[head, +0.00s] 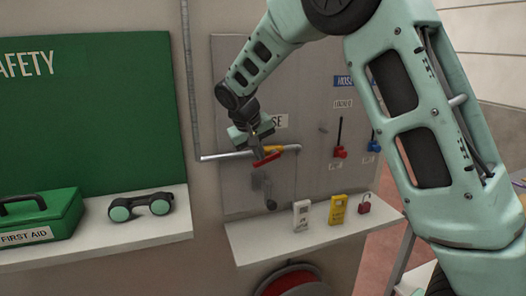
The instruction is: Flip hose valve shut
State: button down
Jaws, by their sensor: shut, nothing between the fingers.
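The hose valve is on a horizontal grey pipe (222,155) across the grey wall panel. Its yellow part (274,149) shows just right of my gripper. Its red lever (271,159) lies just below the pipe and slants slightly, roughly along it. My gripper (259,157) is shut and empty, with its fingertips at the lever and overlapping it in view. I cannot tell whether they touch. My gripper and wrist hide part of the valve and the label above it.
A shelf (310,237) below holds a white box (301,215), a yellow box (338,209) and a red padlock (364,203). Red (340,152) and blue (373,146) fittings are on the panel at right. A hose reel (290,283) is below.

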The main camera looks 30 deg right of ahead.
jog(key=f+h+b, duration=0.2)
jog(key=h+b, duration=0.1)
jog(key=f+h+b, duration=0.1)
jog(key=shift+w+a+f+n+g, duration=0.1)
jog(key=shift+a+n+g, duration=0.2)
jog(key=shift+n, duration=0.1)
jog(key=f+h+b, duration=0.1)
jog(key=h+b, duration=0.1)
jog(key=d+f+n+h+b, duration=0.1)
jog(key=h+b, duration=0.2)
jog(key=d+f+h+b, duration=0.1)
jog(key=h+b, duration=0.1)
jog(key=h, duration=0.1)
jog(key=shift+s+f+n+g+b, duration=0.25)
jog(key=shift+f+n+g+b, duration=0.05)
jog(key=shift+f, duration=0.1)
jog(key=shift+d, duration=0.15)
notch_tip(320, 180, up, 10)
jog(key=b, duration=0.2)
send_over(258, 163)
jog(key=d, duration=0.2)
jog(key=shift+s+a, duration=0.1)
jog(key=shift+s, duration=0.2)
jog(key=shift+a+f, duration=0.1)
